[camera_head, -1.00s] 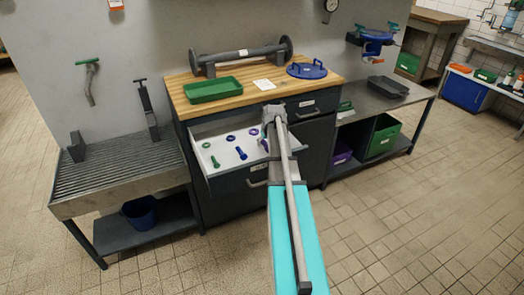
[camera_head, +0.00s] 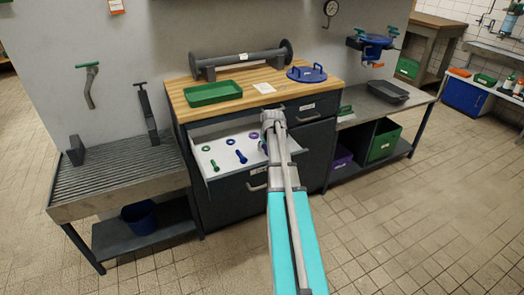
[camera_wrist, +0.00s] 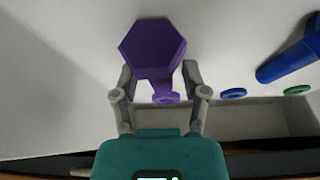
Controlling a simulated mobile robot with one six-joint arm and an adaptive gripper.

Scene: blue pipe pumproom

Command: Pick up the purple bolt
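The purple bolt (camera_wrist: 153,45) shows its hexagonal head in the wrist view. Its shank narrows below the head, between the fingers of my gripper (camera_wrist: 158,72). One finger is on each side, with light gaps between the fingers and the shank. The fingertips are close to the head's lower edges; I cannot tell whether they touch. In the head view my gripper (camera_head: 270,142) is over the right part of the open drawer (camera_head: 215,135). My arm hides most of the bolt there.
A blue bolt (camera_wrist: 290,62) lies to the right in the wrist view. Purple (camera_wrist: 166,98), blue (camera_wrist: 233,93) and green (camera_wrist: 297,90) rings lie near the drawer wall. In the head view a green bolt (camera_head: 214,165) lies at the drawer's left. The worktop (camera_head: 240,90) is above it.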

